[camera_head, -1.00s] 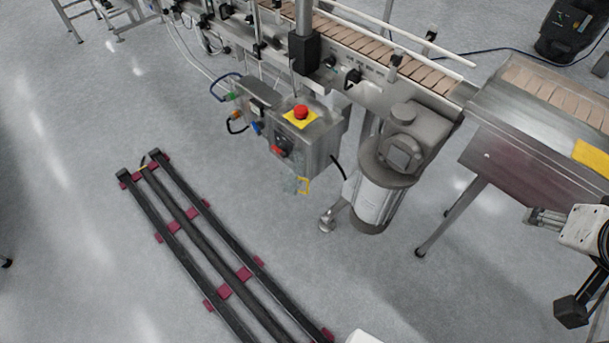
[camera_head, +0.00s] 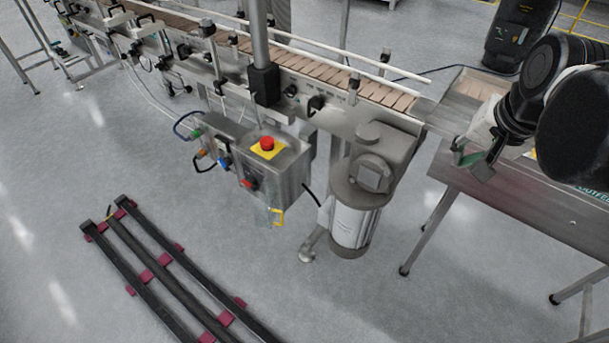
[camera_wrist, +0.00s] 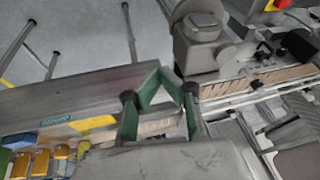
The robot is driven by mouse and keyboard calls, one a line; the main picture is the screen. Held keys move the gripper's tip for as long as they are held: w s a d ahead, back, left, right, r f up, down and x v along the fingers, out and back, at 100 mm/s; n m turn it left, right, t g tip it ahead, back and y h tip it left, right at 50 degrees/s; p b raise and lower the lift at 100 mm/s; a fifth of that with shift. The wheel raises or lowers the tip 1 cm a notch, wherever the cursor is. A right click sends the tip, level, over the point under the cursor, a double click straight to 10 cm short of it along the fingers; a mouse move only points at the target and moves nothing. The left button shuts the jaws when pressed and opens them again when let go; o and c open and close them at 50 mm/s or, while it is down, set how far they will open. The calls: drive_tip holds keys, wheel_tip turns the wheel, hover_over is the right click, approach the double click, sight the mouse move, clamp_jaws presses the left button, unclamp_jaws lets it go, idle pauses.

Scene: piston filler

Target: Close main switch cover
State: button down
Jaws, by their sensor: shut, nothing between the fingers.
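The grey control box (camera_head: 275,172) hangs under the conveyor and has a red emergency button (camera_head: 267,145) on a yellow plate on top. The red main switch (camera_head: 250,184) is on its front. A clear cover with a yellow edge (camera_head: 278,217) hangs open below the switch. My gripper (camera_head: 470,160) is at the right, above the outfeed table and well away from the box. In the wrist view my gripper (camera_wrist: 168,82) has green fingers, shut and empty. The emergency button (camera_wrist: 279,4) shows at that view's top right corner; the cover cannot be made out there.
A motor (camera_head: 355,220) stands right of the box, under the conveyor (camera_head: 340,88). The steel outfeed table (camera_head: 500,200) is below my gripper. Black rails with red blocks (camera_head: 165,275) lie on the floor at lower left.

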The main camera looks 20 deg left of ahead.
sight(273, 205)
drive_tip(key=w+a+f+m+g+b, duration=0.15)
drive_tip(key=w+a+f, duration=0.25)
drive_tip(key=a+f, duration=0.4)
drive_tip(key=w+a+f+g+b, duration=0.15)
drive_tip(key=w+a+f, duration=0.35)
drive_tip(key=a, duration=0.5)
drive_tip(key=w+a+f+m+g+b, duration=0.1)
drive_tip(key=w+a+f+g, duration=0.15)
drive_tip(key=a+f, duration=0.65)
drive_tip(key=s+a+f+b, duration=0.2)
drive_tip(key=a+f, duration=0.4)
drive_tip(key=f, duration=0.4)
drive_tip(key=s+a+f+g+b, duration=0.1)
drive_tip(key=s+a+f, duration=0.4)
drive_tip(key=f, duration=0.6)
drive_tip(key=shift+s+a+h+b, duration=0.3)
drive_tip(key=shift+a+b, duration=0.05)
drive_tip(key=shift+b, duration=0.55)
drive_tip(key=shift+m+g, duration=0.25)
